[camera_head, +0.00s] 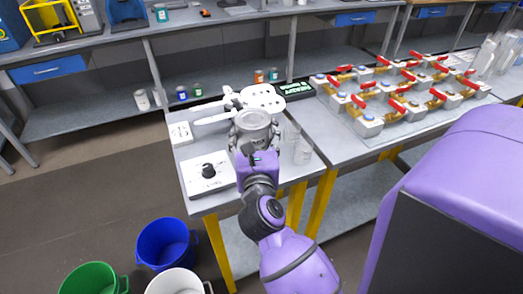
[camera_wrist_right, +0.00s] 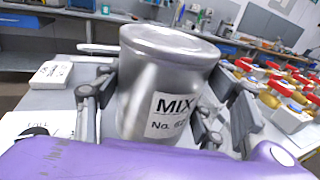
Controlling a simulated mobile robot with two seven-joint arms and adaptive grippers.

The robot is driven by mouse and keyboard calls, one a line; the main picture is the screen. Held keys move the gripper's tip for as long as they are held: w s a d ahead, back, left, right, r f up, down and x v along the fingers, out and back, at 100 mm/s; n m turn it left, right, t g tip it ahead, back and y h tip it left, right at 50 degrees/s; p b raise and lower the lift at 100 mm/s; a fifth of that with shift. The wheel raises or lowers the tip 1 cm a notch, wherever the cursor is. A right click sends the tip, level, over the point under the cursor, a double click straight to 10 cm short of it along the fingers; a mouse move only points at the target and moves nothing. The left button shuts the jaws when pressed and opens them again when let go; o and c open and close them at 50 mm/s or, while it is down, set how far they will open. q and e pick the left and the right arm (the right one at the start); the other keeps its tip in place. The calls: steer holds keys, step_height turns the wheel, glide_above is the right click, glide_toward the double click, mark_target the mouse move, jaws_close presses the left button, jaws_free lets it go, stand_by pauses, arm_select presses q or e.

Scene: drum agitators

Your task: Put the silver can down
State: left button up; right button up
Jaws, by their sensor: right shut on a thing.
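In the right wrist view the can (camera_wrist_right: 165,75) has a label reading "MIX". My right gripper (camera_head: 254,135) is shut on the can, with fingers on both sides of it in the right wrist view (camera_wrist_right: 165,105). The can's bottom is hidden, so I cannot tell whether it touches anything below. My left gripper is not in view.
A white panel with a black knob (camera_head: 208,171) lies left of the can. A glass jar (camera_head: 303,153) stands close on the right. Valve units (camera_head: 368,122) with red handles crowd the right table. Blue (camera_head: 166,244) and green (camera_head: 92,279) buckets stand on the floor.

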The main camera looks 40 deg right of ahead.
steer(key=shift+s+d+f, duration=0.35)
steer(key=shift+f, duration=0.2)
steer(key=shift+s+d+f, duration=0.3)
steer(key=shift+f, duration=0.25)
steer(key=shift+s+d+f+b, duration=0.15)
steer(key=shift+f+b, duration=0.45)
steer(key=shift+f, duration=1.2)
steer(key=shift+f, duration=0.15)
steer(key=o, duration=1.5)
